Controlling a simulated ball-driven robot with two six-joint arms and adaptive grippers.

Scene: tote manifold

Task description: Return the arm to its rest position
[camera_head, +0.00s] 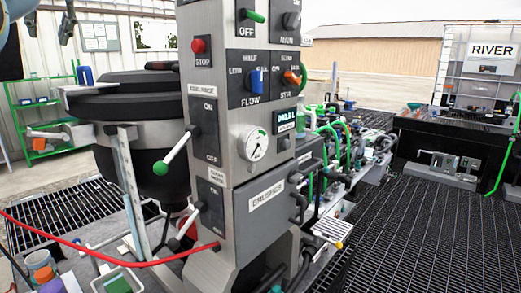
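My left gripper (50,26) is at the top left edge of the head view, in the air in front of the pale wall. Its two dark fingers hang down and stand apart, with nothing seen between them. Its palm is cut off by the top edge. A pale blue-grey part of my arm (6,22) shows in the corner beside it. My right gripper is not in view.
A grey control column (230,150) with levers, knobs and a gauge stands in the middle, beside a black lidded vessel (140,120). A green rack (38,115) is at left. A red hose (110,263) crosses the lower left. Dark grating (440,230) lies clear at right.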

